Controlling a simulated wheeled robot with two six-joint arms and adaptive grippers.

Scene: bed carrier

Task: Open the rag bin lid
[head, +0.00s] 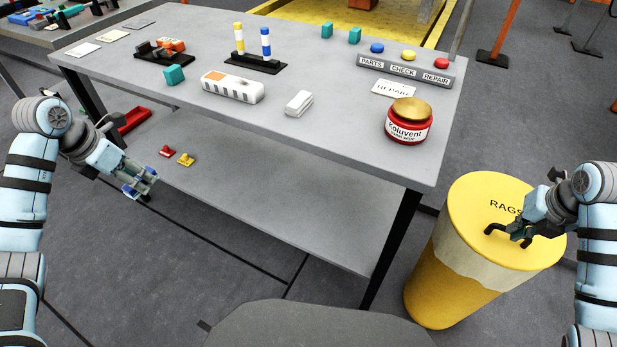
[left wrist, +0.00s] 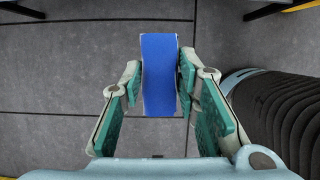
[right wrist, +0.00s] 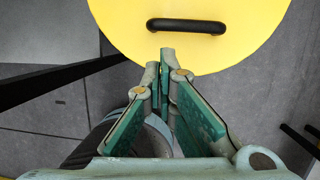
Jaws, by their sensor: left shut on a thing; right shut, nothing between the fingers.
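The rag bin (head: 440,275) is a yellow drum with a pale band, standing right of the table. Its round yellow lid (head: 475,195), marked RAGS, lies flat on top and looks closed. The black bar handle (head: 492,230) on the lid also shows in the right wrist view (right wrist: 187,26). My right gripper (head: 522,232) is shut and empty over the lid; in the right wrist view its fingertips (right wrist: 160,58) are short of the handle, apart from it. My left gripper (head: 140,188) is shut on a blue object (left wrist: 160,75), held over the floor left of the table.
The grey table (head: 330,120) carries a red Koluvent jar (head: 408,122) near its right corner, a white box (head: 233,87) and teal blocks. Its lower shelf (head: 260,200) holds small red and yellow pieces. A table leg (head: 390,245) stands just left of the bin.

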